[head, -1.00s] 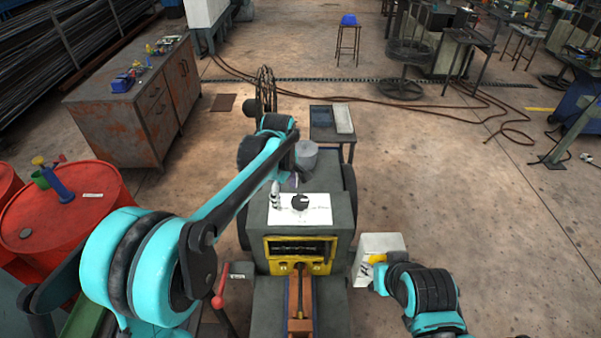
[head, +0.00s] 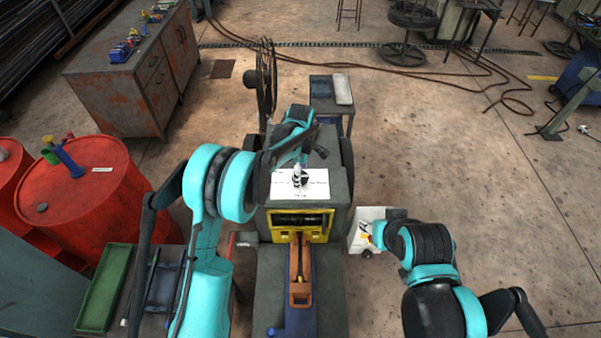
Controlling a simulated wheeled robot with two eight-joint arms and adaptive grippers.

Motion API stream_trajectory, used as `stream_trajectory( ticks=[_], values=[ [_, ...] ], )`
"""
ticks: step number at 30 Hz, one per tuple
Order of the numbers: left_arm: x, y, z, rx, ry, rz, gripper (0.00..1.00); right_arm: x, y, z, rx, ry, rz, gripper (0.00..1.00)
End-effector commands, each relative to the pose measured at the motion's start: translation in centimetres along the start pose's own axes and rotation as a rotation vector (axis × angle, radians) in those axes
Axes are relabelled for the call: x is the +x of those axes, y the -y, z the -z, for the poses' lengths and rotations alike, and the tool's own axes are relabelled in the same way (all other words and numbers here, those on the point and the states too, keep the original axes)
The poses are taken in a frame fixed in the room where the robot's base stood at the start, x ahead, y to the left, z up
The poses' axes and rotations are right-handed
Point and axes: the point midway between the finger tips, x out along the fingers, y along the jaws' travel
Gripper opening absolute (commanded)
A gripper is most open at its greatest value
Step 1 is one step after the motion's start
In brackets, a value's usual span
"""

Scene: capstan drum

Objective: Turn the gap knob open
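The gap knob (head: 304,180) is a small black knob on the white panel (head: 318,185) on top of the grey machine. My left gripper (head: 298,178) reaches down over the panel, its pale fingertips at the knob and partly covering it. The view is too small to show whether the fingers touch or grip the knob. My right gripper (head: 374,236) is low at the right of the machine, beside a white box (head: 358,246). Its fingers are too small to read.
A yellow-framed opening (head: 300,235) and a brown channel (head: 300,285) are at the machine's front. Red drums (head: 90,190) and a green tray (head: 104,285) are at left.

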Motion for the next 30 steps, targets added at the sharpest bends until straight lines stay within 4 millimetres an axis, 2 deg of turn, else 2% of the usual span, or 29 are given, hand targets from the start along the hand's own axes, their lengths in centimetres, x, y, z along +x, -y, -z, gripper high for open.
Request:
stream_trajectory(
  ticks=[8,14,23,30],
  values=[
    [0.2,0.0,0.0,0.000,0.000,0.000,0.69,0.0,0.0,0.0,0.000,0.000,0.000,0.40],
    [0.2,0.0,0.0,0.000,0.000,0.000,0.20,0.0,0.0,0.0,0.000,0.000,0.000,0.40],
    [0.3,0.0,0.0,0.019,0.000,-0.001,0.20,0.2,0.0,-0.1,0.000,0.000,0.000,0.40],
    [0.4,0.0,0.0,0.125,0.000,-0.001,0.20,1.3,0.0,-0.9,0.000,0.000,0.000,0.40]
  ],
)
